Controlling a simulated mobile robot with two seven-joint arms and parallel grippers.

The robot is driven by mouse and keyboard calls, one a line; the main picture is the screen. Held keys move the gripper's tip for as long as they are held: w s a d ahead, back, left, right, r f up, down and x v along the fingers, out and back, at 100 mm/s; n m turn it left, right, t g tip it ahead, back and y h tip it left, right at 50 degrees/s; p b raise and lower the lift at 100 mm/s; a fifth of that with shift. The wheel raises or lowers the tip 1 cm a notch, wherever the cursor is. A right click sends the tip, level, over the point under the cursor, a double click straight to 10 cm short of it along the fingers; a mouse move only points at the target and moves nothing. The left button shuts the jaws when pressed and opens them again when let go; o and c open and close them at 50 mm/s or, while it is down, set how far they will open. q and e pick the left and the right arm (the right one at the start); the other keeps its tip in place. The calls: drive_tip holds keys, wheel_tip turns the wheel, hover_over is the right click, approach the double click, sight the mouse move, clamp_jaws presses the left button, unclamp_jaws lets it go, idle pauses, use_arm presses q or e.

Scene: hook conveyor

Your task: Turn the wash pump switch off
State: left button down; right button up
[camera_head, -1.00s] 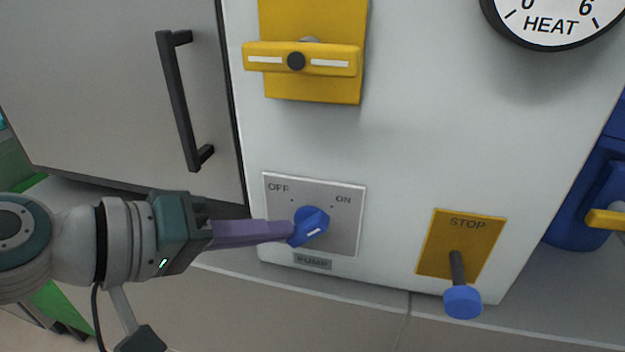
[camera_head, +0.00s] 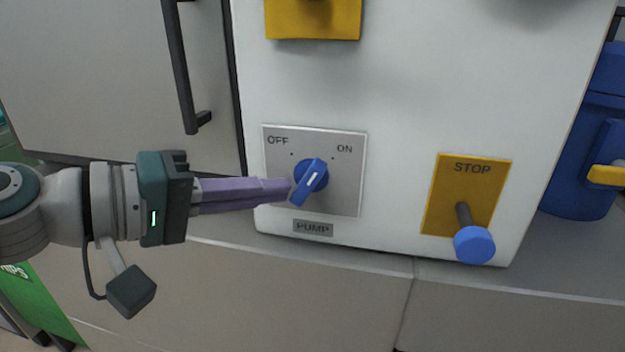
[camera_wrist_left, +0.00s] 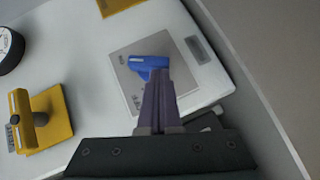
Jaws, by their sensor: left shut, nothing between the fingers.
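The blue pump switch knob (camera_head: 311,176) sits on a grey plate (camera_head: 345,195) marked OFF at upper left and ON at upper right, with a PUMP label (camera_head: 313,228) below. Its handle slants, with the white mark toward the ON side. My left gripper (camera_head: 286,190) is shut and empty, its purple fingertips at the lower left end of the handle; I cannot tell whether they touch. In the left wrist view the fingertips (camera_wrist_left: 155,75) overlap the near side of the knob (camera_wrist_left: 150,64). My right gripper is not in view.
A yellow STOP plate (camera_head: 468,190) with a blue-tipped lever (camera_head: 474,244) is at the right. A yellow plate (camera_head: 313,18) is above the switch. A black door handle (camera_head: 185,70) stands at upper left. A blue container (camera_head: 590,140) is at far right.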

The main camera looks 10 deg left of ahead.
sight(300, 207)
use_arm(q)
drive_tip(key=f+n+t+h+b, duration=0.1)
drive_tip(key=n+t+b, duration=0.1)
drive_tip(key=b, duration=0.4)
drive_tip(key=d+f+n+t+h+b, duration=0.1)
drive_tip(key=n+t+h+b, duration=0.1)
drive_tip(key=b, duration=0.4)
drive_tip(key=d+f+n+t+h+b, duration=0.1)
drive_tip(key=f+n+t+b, duration=0.1)
drive_tip(key=n+b, duration=0.4)
drive_tip(key=shift+t, duration=0.7)
drive_tip(key=shift+d+r+b, duration=0.1)
drive_tip(key=shift+d+b, duration=0.15)
drive_tip(key=shift+b, duration=0.4)
